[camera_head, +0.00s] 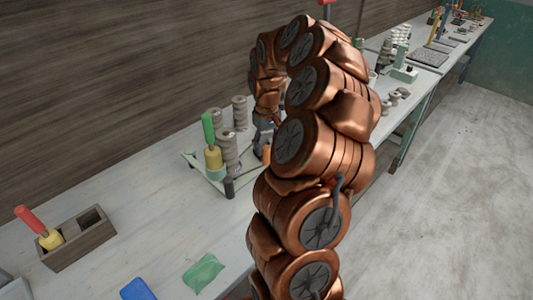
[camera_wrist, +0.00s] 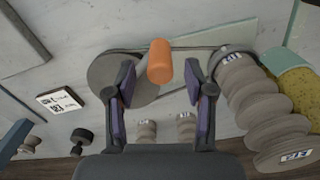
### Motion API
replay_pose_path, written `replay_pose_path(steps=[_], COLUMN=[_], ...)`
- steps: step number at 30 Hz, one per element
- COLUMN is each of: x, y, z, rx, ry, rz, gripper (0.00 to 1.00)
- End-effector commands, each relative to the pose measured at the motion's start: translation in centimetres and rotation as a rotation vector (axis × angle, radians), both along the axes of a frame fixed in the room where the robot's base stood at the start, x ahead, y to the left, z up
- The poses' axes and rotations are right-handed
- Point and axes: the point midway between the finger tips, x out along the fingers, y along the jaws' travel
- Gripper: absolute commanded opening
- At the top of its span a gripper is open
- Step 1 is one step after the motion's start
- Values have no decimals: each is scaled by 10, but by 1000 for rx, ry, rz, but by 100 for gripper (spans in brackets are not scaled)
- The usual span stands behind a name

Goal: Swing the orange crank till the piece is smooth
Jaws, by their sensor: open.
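The orange crank handle (camera_wrist: 159,62) stands between the fingertips of my gripper (camera_wrist: 160,75) in the wrist view, with a gap on each side. The gripper is open and empty. A grey round disc (camera_wrist: 105,72) lies behind the left finger and the handle. In the head view a bit of orange (camera_head: 266,153) shows beside my arm, which hides most of the crank and the gripper. Grey ribbed clay pieces (camera_head: 239,112) stand close by; a labelled one (camera_wrist: 262,112) is right of the gripper in the wrist view. I cannot tell which is being smoothed.
A green-handled tool with a yellow part (camera_head: 212,150) stands beside the clay pieces. A wooden box (camera_head: 82,240) with a red-handled tool, a green cloth-like piece (camera_head: 203,272) and a blue item (camera_head: 137,289) are on the bench's near part. A wooden wall runs behind.

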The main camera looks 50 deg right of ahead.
Motion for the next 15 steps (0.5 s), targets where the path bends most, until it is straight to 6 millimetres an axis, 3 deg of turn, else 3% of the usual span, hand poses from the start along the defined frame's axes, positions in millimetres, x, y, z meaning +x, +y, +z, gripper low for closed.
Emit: replay_pose_path(steps=[9,15], x=[0,0], y=[1,0], z=[-38,-45], rx=[1,0], ry=[2,0], rz=[1,0], gripper=[54,54])
